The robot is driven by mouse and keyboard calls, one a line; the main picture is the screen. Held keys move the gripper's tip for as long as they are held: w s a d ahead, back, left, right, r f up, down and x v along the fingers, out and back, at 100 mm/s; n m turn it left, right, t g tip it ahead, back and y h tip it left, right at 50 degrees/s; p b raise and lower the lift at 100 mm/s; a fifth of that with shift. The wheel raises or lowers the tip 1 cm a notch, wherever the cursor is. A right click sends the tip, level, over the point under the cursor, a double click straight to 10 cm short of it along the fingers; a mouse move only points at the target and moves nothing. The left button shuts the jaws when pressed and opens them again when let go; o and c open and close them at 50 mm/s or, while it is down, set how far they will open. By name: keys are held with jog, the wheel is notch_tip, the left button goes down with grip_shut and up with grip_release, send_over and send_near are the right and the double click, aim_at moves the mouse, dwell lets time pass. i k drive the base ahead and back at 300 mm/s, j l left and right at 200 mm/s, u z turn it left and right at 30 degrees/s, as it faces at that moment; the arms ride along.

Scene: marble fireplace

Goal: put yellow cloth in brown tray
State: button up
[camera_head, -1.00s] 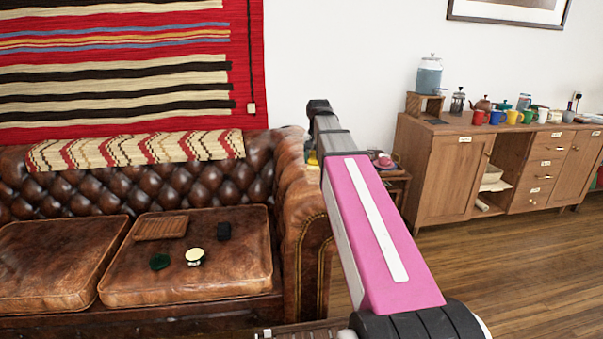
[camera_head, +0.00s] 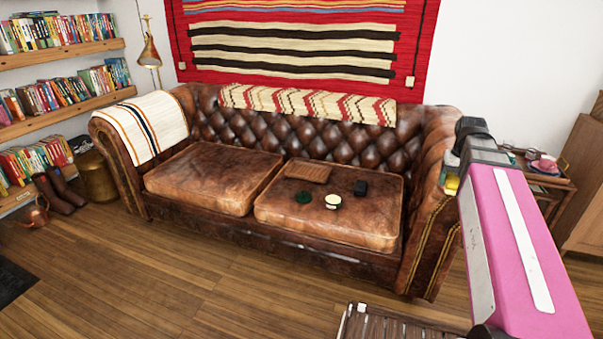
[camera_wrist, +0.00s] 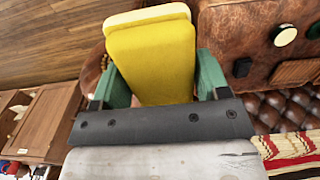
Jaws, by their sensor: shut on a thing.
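The yellow cloth (camera_wrist: 152,62) looks like a thick folded pad with a paler edge. My gripper (camera_wrist: 163,78) is shut on it, with a green finger on either side in the wrist view. In the head view a bit of the yellow cloth (camera_head: 452,184) shows below my gripper by the sofa's right arm; the rest is hidden. The brown tray (camera_head: 307,172) lies flat on the right sofa cushion, left of my gripper and apart from it. It also shows at the right edge of the wrist view (camera_wrist: 298,72).
On the same cushion lie a green round thing (camera_head: 303,197), a cream-topped round tin (camera_head: 333,201) and a black block (camera_head: 361,187). The sofa's right arm (camera_head: 437,210) stands between my gripper and the cushion. A side table (camera_head: 545,180) is at the right.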

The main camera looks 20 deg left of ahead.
aim_at(299, 171)
jog(key=i+j, duration=0.1)
jog(key=j, duration=0.25)
jog(key=i+j+u, duration=0.1)
jog(key=j, duration=0.25)
jog(key=i+j, duration=0.15)
jog(key=j, duration=0.2)
jog(key=i+j+u, duration=0.1)
jog(key=j, duration=0.25)
jog(key=i+j, duration=0.2)
jog(key=j, duration=0.15)
jog(key=j+u, duration=0.1)
jog(key=j, duration=0.2)
jog(key=i+j, duration=0.1)
jog(key=j, duration=0.2)
jog(key=u, duration=0.05)
